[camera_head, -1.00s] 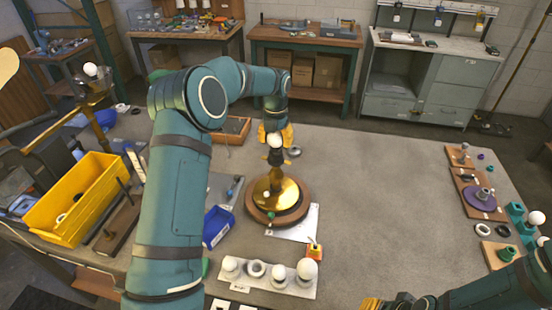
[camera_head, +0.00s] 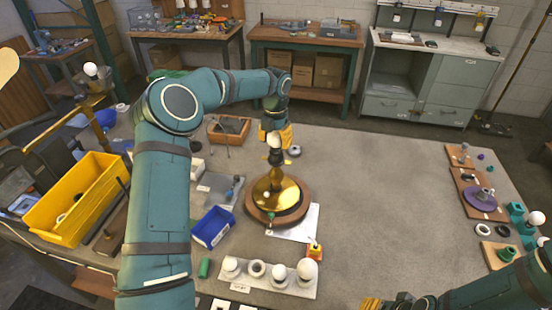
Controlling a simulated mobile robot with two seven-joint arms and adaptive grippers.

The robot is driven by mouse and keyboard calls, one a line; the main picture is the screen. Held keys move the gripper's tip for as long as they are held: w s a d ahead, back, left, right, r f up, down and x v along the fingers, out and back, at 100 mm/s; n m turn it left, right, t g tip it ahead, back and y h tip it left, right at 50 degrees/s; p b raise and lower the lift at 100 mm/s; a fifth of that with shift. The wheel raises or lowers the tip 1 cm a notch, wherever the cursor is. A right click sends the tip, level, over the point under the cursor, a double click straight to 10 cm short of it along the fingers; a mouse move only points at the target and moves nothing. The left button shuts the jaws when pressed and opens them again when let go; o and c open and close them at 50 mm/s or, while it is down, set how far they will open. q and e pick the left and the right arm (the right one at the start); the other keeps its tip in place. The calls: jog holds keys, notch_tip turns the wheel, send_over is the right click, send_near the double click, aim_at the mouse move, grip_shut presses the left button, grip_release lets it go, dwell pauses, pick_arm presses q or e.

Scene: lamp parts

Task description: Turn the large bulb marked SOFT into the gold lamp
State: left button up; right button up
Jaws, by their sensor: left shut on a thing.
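The gold lamp (camera_head: 276,189) stands upright on a round wooden base in the middle of the table, with a dark socket at the top of its stem. My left gripper (camera_head: 275,134), with yellow fingers, points down above the lamp and is shut on a white bulb (camera_head: 274,141). The bulb sits at the top of the socket; I cannot tell how deep it is seated. No SOFT marking is readable on it. My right gripper (camera_head: 386,302) is partly in view at the bottom edge, away from the lamp; its opening cannot be made out.
A pale tray (camera_head: 268,284) with several bulbs and a ring lies in front of the lamp. A blue bin (camera_head: 213,227) and a yellow bin (camera_head: 77,201) stand to the left. Wooden boards with parts line the right edge. The table right of the lamp is clear.

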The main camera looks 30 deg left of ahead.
pick_arm(q)
jog(key=shift+s+f, duration=0.1)
jog(key=shift+f, duration=0.1)
jog(key=shift+d+m, duration=0.1)
jog(key=shift+m, duration=0.3)
jog(key=shift+d+f+m, duration=0.15)
jog(key=shift+d+m, duration=0.05)
jog(key=shift+m, duration=0.4)
jog(key=shift+a+r, duration=0.25)
jog(key=shift+r, duration=0.1)
jog(key=o, duration=0.9)
